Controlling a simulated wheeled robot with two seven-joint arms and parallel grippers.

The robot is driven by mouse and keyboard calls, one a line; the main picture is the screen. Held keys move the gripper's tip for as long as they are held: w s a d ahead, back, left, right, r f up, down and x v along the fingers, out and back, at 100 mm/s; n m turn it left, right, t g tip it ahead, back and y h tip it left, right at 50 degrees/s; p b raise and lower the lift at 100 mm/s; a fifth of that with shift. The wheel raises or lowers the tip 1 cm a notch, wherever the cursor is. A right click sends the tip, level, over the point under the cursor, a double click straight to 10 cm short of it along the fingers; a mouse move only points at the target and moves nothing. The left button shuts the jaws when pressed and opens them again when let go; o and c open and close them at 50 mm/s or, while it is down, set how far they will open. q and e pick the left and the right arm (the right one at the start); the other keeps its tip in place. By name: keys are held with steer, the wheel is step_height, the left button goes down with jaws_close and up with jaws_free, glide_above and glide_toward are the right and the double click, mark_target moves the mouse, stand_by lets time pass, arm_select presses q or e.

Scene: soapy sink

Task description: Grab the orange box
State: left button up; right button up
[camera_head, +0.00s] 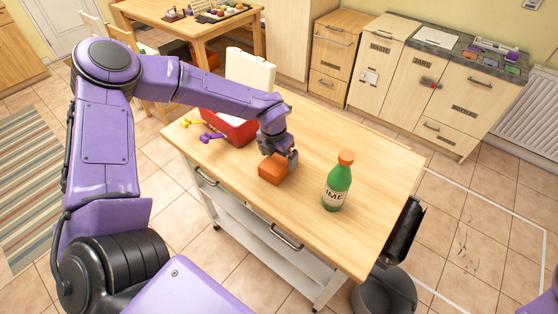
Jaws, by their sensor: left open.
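The orange box (272,171) sits on the light wooden top of a kitchen cart (315,235), near its front edge. My left gripper (290,162) is open, just above and behind the box at its right side. I cannot tell whether a finger touches the box. My right gripper is not in view; only a bit of purple shows at the lower right corner.
A green bottle (338,183) with an orange cap stands to the right of the box. A red container (232,127) with a pale lid and purple and yellow tools (211,137) lie at the left.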

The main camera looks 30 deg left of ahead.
arm_select(q)
steer(key=shift+w+f, duration=0.2)
steer(key=shift+f, duration=0.9)
steer(key=c, duration=1)
steer(key=shift+r, duration=0.15)
